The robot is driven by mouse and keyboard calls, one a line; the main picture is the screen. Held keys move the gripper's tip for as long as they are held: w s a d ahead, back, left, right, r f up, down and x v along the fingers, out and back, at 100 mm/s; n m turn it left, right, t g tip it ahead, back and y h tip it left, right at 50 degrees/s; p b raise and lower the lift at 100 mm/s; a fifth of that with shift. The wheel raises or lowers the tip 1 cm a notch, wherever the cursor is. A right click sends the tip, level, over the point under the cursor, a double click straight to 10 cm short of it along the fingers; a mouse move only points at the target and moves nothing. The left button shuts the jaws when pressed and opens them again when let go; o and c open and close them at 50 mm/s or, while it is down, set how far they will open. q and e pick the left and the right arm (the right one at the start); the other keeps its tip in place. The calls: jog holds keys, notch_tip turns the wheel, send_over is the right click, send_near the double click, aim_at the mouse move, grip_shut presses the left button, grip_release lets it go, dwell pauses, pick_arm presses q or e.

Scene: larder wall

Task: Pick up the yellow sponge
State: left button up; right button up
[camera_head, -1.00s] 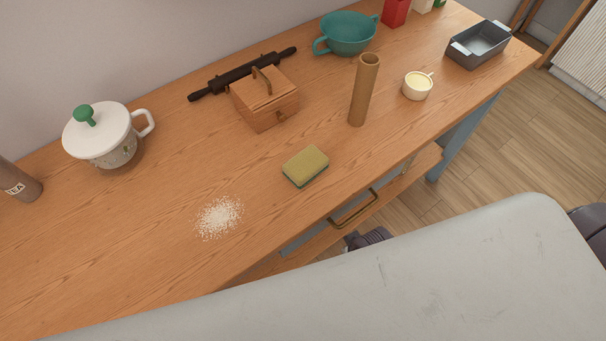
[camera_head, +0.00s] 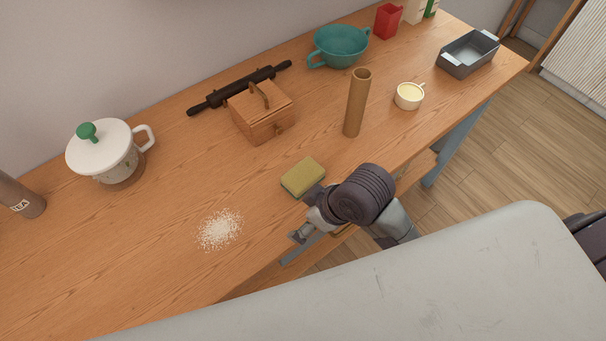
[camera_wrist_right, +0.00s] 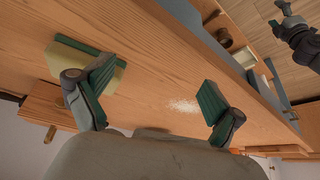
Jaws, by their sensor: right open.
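The yellow sponge (camera_head: 303,177) with a green underside lies flat on the wooden counter near its front edge. My right gripper (camera_head: 306,214) is open and empty, just in front of the sponge, with one finger close to the sponge's near right corner. In the right wrist view the sponge (camera_wrist_right: 68,57) is partly hidden behind the left finger, outside the gap of the open gripper (camera_wrist_right: 157,92). I cannot tell whether that finger touches it. My left gripper (camera_wrist_right: 285,18) shows small at that view's top right corner, its opening unclear.
White powder (camera_head: 219,230) lies left of the sponge. A wooden box (camera_head: 263,118), a brown cylinder (camera_head: 357,105) and a small cream cup (camera_head: 409,97) stand behind it. A lidded white pot (camera_head: 101,150) stands at left. The counter between the powder and the sponge is clear.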

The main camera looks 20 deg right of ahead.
jog(key=w+a+r+n, duration=0.2)
jog(key=a+n, duration=0.1)
jog(key=w+a+r+n+y, duration=0.1)
jog(key=n, duration=0.1)
jog(key=shift+w+a+g, duration=0.2)
jog(key=shift+w+g, duration=0.05)
jog(key=shift+g, duration=0.15)
jog(key=w+d+r+n+g+h, duration=0.3)
jog(key=w+d+r+n+h, duration=0.2)
jog(key=w+d+r+n, duration=0.35)
jog(key=n+p, duration=0.1)
jog(key=n, duration=0.1)
send_over(303, 174)
jog(key=shift+m, duration=0.25)
jog(key=f, duration=0.8)
jog(key=shift+w+d, duration=0.15)
jog(key=shift+w, duration=0.05)
notch_tip(303, 174, down, 4)
jog(key=shift+s+f+p, duration=0.15)
jog(key=shift+p, duration=0.9)
jog(key=shift+f, duration=0.45)
jog(key=c, duration=1)
